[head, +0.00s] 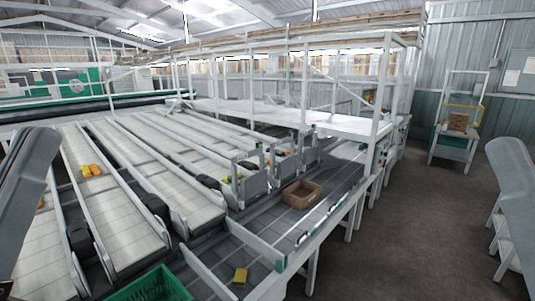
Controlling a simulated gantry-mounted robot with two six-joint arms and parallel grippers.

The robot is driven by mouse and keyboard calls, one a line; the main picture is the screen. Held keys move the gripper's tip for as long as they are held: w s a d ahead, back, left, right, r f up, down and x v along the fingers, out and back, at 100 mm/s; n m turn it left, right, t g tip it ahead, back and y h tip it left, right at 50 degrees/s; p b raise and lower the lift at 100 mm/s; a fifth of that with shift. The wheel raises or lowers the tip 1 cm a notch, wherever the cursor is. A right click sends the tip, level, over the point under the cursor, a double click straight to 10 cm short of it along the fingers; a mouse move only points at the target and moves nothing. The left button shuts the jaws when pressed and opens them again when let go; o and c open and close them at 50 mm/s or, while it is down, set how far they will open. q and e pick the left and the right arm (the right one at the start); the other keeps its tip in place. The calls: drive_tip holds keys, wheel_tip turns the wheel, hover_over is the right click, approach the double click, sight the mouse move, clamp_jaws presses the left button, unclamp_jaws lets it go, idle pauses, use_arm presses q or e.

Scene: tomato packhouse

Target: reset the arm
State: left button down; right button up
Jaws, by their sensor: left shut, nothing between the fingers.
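My left arm comes in at the left edge as a grey link, angled down to the lower left corner. My left gripper (6,289) shows only as a small dark part in that corner, mostly cut off by the frame; it is shut and holds nothing. It is apart from the conveyor lanes. My right arm shows as a pale grey link along the right edge, over the floor. My right gripper is out of the frame.
Sloping conveyor lanes (128,232) fill the left and middle, with orange tomatoes (91,171) on one. A green crate (156,286) is at the bottom. The floor (420,240) at right is clear.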

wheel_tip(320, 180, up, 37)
drive_tip(key=p, duration=3.3)
